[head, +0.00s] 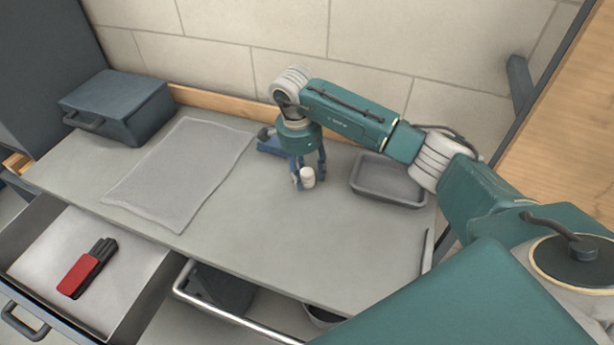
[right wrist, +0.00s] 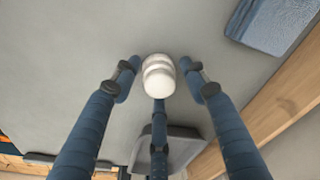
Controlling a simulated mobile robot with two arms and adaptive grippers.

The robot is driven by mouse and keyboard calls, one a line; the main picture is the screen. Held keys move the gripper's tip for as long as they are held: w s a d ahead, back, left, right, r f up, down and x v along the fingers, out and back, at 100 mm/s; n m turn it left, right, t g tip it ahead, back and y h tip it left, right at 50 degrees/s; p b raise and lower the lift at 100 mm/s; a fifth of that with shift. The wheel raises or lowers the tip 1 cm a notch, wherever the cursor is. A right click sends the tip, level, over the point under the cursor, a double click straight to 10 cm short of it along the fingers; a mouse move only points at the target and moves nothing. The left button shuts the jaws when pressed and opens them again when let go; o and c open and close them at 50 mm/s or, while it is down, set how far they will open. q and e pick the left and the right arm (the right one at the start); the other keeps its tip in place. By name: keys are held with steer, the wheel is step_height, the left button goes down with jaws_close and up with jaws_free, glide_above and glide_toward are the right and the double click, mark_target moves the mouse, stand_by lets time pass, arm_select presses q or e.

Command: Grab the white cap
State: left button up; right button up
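The white cap (head: 307,177) stands on the grey worktop near the middle of the bench. It looks like a small, pale, rounded cylinder, and it also shows in the right wrist view (right wrist: 158,75). My right gripper (head: 308,181) points down over it with its blue fingers spread around the cap. In the right wrist view the fingertips (right wrist: 158,84) sit on several sides of the cap, with small gaps at the left and right. It is open, and whether the lower finger touches the cap is unclear. My left gripper is not in view.
A grey tray (head: 387,184) lies right of the gripper. A blue object (head: 270,146) is just behind it, partly hidden. A clear mat (head: 180,170) and a dark toolbox (head: 118,105) are at left. An open drawer (head: 135,280) holds a red-and-black item (head: 88,268).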

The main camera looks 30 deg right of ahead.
steer(key=c, duration=0.5)
